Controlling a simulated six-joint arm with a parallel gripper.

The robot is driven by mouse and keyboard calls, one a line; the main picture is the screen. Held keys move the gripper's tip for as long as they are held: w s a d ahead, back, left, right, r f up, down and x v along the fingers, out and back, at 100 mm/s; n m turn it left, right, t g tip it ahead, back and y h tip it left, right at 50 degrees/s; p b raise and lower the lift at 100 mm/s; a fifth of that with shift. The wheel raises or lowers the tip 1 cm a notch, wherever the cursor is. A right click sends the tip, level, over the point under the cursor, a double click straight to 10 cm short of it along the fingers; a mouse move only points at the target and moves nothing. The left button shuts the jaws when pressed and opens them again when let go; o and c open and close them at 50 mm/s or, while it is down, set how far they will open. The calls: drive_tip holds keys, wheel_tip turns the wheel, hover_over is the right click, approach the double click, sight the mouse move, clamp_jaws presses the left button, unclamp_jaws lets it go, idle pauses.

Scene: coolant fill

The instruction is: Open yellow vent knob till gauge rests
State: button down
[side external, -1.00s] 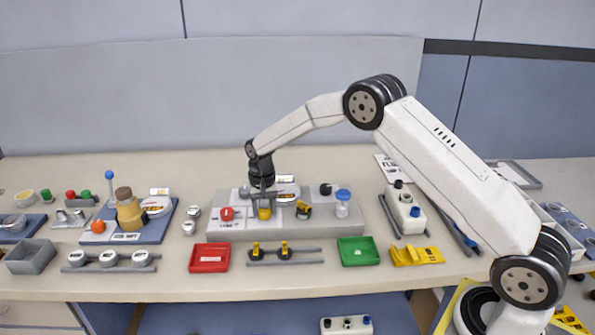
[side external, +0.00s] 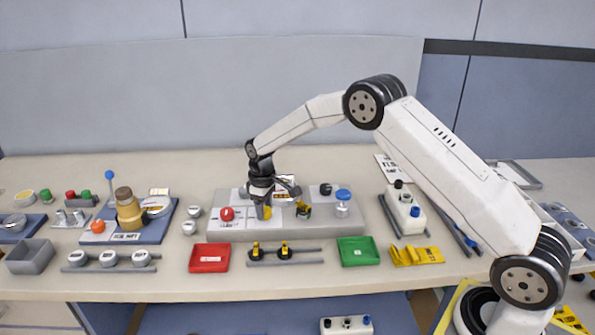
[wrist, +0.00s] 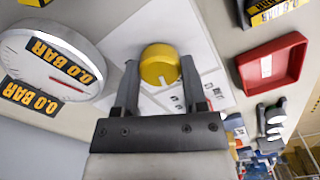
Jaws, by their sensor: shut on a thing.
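The yellow vent knob (wrist: 160,66) is round with a white mark on its top face. My gripper (wrist: 159,80) has one finger on each side of it and is shut on it. In the side view, my gripper (side external: 264,203) points down over the knob (side external: 266,213), which is partly hidden by the fingers. The white round gauge (wrist: 48,68) is at the left of the wrist view, with a red needle and plates reading "0.0 BAR". In the side view the gauge (side external: 285,193) is partly hidden behind my gripper.
A red knob (side external: 227,214) sits close left of my gripper. A black-and-yellow part (side external: 303,209) and a blue-capped bottle (side external: 343,203) are to its right. Red (side external: 209,258) and green (side external: 358,251) trays stand in front, with a rail of yellow-black parts (side external: 285,254) between them.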

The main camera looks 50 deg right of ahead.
sight(265, 209)
drive_tip(key=shift+n, duration=0.6)
drive_tip(key=shift+c, duration=0.7)
unclamp_jaws()
drive_tip(key=shift+r, duration=0.1)
drive_tip(key=shift+r, duration=3.85)
